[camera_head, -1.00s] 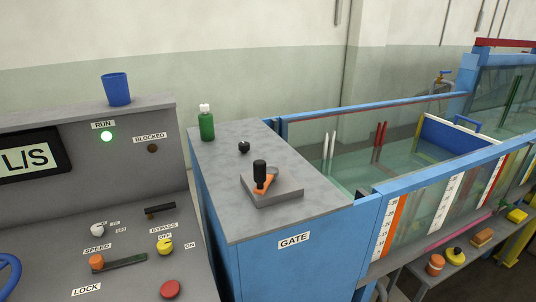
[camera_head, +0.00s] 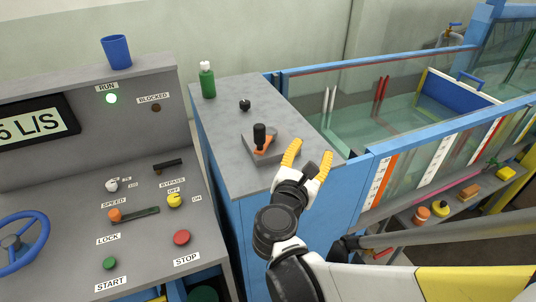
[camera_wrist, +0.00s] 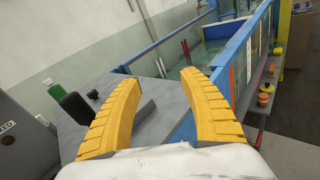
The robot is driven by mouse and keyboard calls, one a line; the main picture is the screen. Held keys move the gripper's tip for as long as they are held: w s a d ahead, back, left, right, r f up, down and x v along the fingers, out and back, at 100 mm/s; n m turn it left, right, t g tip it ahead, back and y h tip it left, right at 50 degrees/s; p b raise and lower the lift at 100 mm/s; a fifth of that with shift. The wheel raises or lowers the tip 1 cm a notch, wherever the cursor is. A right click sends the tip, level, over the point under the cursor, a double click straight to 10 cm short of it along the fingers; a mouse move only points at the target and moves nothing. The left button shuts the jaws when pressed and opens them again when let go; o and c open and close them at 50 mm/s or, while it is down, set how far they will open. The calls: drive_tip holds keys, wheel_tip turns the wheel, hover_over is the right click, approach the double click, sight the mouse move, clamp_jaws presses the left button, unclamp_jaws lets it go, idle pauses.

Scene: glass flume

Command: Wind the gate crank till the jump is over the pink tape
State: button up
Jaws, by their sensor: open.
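The gate crank, an orange arm (camera_head: 262,149) with an upright black knob (camera_head: 259,133), sits on a grey block (camera_head: 279,146) on top of the GATE cabinet (camera_head: 228,131). My gripper (camera_head: 308,158) is open and empty, just right of the crank and apart from it. In the wrist view my yellow fingers (camera_wrist: 156,105) are spread, with the black knob (camera_wrist: 77,107) left of the left finger. A pink strip (camera_head: 461,188) runs low along the flume at right. The jump in the water cannot be made out.
A green bottle (camera_head: 207,81) and a small black knob (camera_head: 245,105) stand on the cabinet. The glass flume (camera_head: 395,115) and a shelf with several small items lie right.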

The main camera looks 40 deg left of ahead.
sight(257, 135)
drive_tip(key=s+a+r+n+g+y, duration=0.1)
drive_tip(key=s+a+n+y, duration=0.35)
drive_tip(key=s+a, duration=0.6)
drive_tip(key=shift+n, duration=0.25)
drive_tip(key=x, duration=0.2)
drive_tip(key=b+x, duration=0.1)
drive_tip(key=x, duration=0.2)
drive_tip(key=d+b+x, duration=0.1)
drive_tip(key=x, duration=0.2)
drive_tip(key=shift+w, duration=0.2)
drive_tip(key=shift+a, duration=0.2)
drive_tip(key=shift+o, duration=0.6)
drive_tip(key=shift+w+h, duration=0.2)
drive_tip(key=shift+h, duration=0.05)
drive_tip(key=shift+w+d+r, duration=0.1)
drive_tip(key=shift+d, duration=0.1)
clamp_jaws()
